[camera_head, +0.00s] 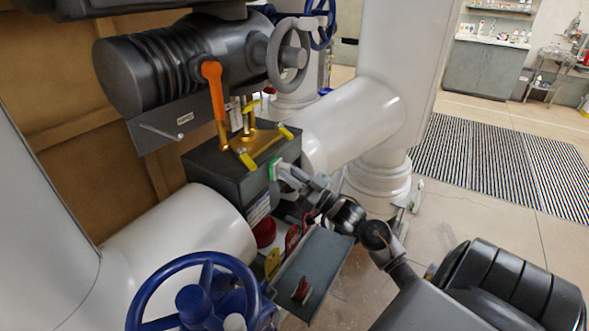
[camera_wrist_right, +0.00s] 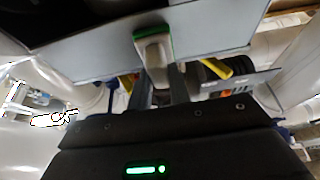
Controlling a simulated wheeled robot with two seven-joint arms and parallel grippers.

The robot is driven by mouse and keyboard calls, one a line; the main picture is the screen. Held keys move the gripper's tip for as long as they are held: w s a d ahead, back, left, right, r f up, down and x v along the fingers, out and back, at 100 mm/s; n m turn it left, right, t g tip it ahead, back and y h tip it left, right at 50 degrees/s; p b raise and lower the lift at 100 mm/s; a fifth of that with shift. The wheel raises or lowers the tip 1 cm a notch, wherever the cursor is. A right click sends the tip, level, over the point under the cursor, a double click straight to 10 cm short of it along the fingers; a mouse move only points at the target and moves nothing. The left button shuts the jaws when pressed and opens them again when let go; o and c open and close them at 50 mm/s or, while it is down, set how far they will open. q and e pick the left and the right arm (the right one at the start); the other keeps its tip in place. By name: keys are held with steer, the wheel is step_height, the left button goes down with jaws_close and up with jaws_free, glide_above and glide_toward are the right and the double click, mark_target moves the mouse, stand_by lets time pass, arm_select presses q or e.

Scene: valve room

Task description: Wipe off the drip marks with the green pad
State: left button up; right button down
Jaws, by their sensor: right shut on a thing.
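My right gripper (camera_head: 288,175) is shut on the green pad (camera_head: 274,168), a pale block with a green face. The green face is at the right-hand side of the dark grey box (camera_head: 226,182) and looks to touch it or nearly so. In the right wrist view the pad (camera_wrist_right: 153,48) stands upright between the fingers (camera_wrist_right: 160,80), its green edge against a grey face (camera_wrist_right: 215,42). I cannot make out any drip marks in either view. My left gripper is not in view.
An orange lever (camera_head: 214,92) and yellow-handled brass parts (camera_head: 258,140) are on and above the box. A blue handwheel (camera_head: 198,298) is at the lower left. A grey tray (camera_head: 313,270) with red and yellow items lies below my right gripper. White pipes (camera_head: 350,125) flank the box.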

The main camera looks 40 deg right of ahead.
steer(key=shift+a, duration=0.2)
steer(key=shift+s+a+p, duration=0.25)
steer(key=shift+a+p, duration=0.25)
steer(key=shift+a, duration=0.1)
steer(key=shift+s+a+p, duration=0.2)
steer(key=shift+a+p, duration=0.05)
steer(key=shift+a, duration=0.3)
steer(key=shift+s+a+p, duration=0.15)
steer(key=shift+a+p, duration=0.05)
steer(key=shift+a, duration=0.3)
steer(key=s+d+p, duration=0.2)
steer(key=s, duration=0.3)
steer(key=shift+s, duration=0.35)
steer(key=shift+s, duration=0.1)
